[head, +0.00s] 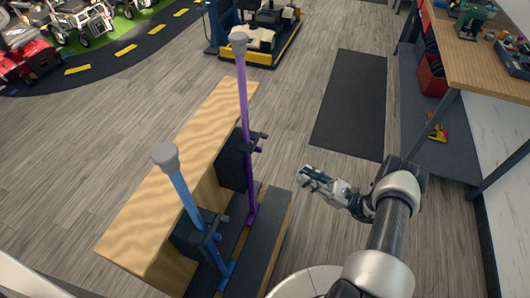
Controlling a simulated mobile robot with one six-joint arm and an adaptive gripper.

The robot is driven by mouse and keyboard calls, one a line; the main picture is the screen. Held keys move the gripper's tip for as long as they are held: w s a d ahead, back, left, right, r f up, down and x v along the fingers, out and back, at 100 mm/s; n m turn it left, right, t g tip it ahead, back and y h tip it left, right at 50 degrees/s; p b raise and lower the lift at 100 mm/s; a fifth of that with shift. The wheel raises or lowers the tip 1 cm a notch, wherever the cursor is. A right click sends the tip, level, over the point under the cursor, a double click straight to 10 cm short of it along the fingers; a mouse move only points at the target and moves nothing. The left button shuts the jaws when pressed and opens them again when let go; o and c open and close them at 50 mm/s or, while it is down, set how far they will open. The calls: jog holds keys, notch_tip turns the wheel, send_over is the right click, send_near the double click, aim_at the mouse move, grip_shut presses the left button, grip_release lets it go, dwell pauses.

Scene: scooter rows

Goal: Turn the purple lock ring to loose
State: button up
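A purple pole (243,95) with a grey cap (239,40) stands in a black block clamped at the right side of a wooden beam. Small dark and purple parts (260,142) stick out to the right of the pole at the block; they are too small to tell which is the lock ring or how it is turned. My gripper (305,172) reaches in from the right, apart from the pole and its parts, with floor between. Its fingers are small here, and I cannot tell whether they are open; nothing shows held.
A blue pole (184,195) with a grey cap stands nearer on the same wooden beam (138,235). A dark mat (350,105) lies on the floor behind. A workbench (475,50) with a lower shelf is at the right. Floor around my gripper looks clear.

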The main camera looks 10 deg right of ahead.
jog(key=x, duration=1.6)
jog(key=shift+b, duration=0.3)
jog(key=shift+a, duration=0.15)
jog(key=shift+c, duration=0.4)
grip_shut()
